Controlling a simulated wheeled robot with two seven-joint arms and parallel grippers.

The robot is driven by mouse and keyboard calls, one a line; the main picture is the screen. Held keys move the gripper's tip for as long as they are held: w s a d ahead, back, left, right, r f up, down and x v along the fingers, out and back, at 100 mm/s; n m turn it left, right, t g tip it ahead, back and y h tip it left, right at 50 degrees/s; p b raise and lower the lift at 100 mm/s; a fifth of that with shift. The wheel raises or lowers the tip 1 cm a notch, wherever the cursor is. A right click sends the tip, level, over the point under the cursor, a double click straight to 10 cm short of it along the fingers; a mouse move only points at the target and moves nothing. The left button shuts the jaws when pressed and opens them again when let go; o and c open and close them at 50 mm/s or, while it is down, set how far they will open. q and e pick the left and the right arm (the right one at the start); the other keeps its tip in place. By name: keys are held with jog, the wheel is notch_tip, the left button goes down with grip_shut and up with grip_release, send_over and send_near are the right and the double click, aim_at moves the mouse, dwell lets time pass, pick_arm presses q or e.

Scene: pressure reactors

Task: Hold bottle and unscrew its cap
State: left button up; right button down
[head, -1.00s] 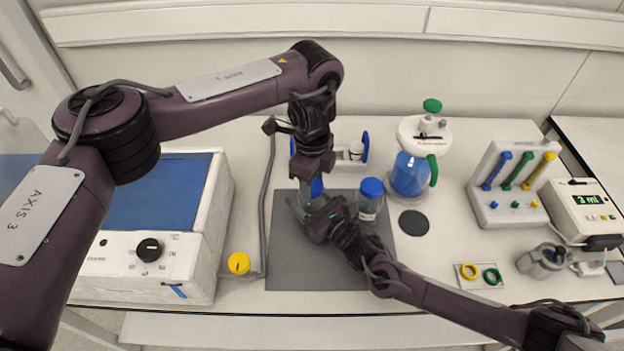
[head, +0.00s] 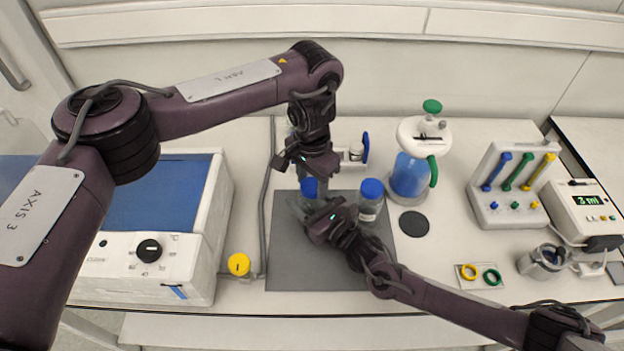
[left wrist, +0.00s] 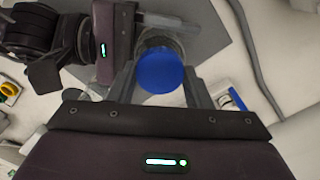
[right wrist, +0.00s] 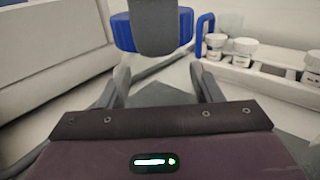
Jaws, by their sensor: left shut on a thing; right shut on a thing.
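A clear bottle (head: 307,206) with a blue cap (head: 309,187) stands upright on the grey mat (head: 290,262). My left gripper (head: 308,180) comes from above and is shut on the cap; the cap shows between its fingers in the left wrist view (left wrist: 160,72). My right gripper (head: 314,210) is low at the side and shut on the bottle's body. In the right wrist view one left finger hides the middle of the cap (right wrist: 122,32). The see-through body is hard to make out there. I cannot tell whether the cap is loose.
A second blue-capped bottle (head: 370,204) stands close to the right of my right gripper. Behind is a rack (head: 352,156) with white-lidded jars. A reactor vessel (head: 411,172) stands at the right, a blue-topped box (head: 150,262) at the left. The mat's front is clear.

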aim_at(312, 185)
pick_arm(q)
jog(key=shift+r, duration=0.2)
jog(key=shift+r, duration=0.9)
jog(key=shift+r, duration=2.05)
pick_arm(e)
jog(key=shift+c, duration=1.8)
grip_release()
jog(key=shift+s, duration=0.1)
